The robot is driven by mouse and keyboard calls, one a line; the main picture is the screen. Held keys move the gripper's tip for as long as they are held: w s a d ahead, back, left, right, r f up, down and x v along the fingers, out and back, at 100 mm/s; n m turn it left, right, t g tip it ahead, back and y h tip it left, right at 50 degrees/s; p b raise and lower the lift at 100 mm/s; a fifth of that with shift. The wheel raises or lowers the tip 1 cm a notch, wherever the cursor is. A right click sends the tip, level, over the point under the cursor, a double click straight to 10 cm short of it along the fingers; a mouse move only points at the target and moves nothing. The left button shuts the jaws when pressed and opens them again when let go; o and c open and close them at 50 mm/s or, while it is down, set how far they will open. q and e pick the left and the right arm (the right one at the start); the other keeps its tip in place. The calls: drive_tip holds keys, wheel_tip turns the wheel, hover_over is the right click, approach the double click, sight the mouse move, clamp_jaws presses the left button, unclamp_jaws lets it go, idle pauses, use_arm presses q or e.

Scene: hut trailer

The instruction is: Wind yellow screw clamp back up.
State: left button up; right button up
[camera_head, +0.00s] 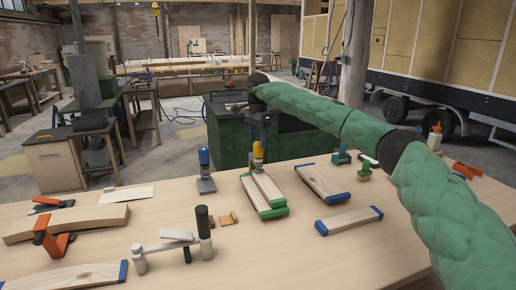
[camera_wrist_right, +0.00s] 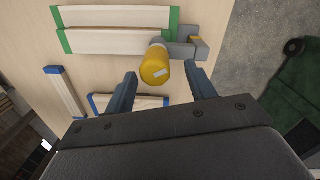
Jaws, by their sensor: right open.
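The yellow screw clamp (camera_head: 258,152) stands upright at the far edge of the workbench, at the far end of a stack of pale boards with green ends (camera_head: 270,208). In the right wrist view its yellow handle (camera_wrist_right: 155,66) lies near the fingertips, with the grey clamp body (camera_wrist_right: 186,50) behind it. My right gripper (camera_head: 258,138) points down from above at the handle. In the wrist view the right gripper (camera_wrist_right: 163,77) is open, its fingers on either side of the handle's end with gaps showing. I cannot tell how far the screw is wound. My left gripper is out of view.
A blue-handled clamp (camera_head: 205,172) stands close to the left. Boards with blue ends (camera_head: 350,220) lie to the right. A grey clamp with a black handle (camera_head: 203,232) and orange clamps (camera_head: 48,240) lie at left front. Bare benchtop shows at centre front.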

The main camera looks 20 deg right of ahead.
sight(258, 142)
wheel_tip(258, 142, up, 3)
drive_tip(key=shift+r, duration=0.55)
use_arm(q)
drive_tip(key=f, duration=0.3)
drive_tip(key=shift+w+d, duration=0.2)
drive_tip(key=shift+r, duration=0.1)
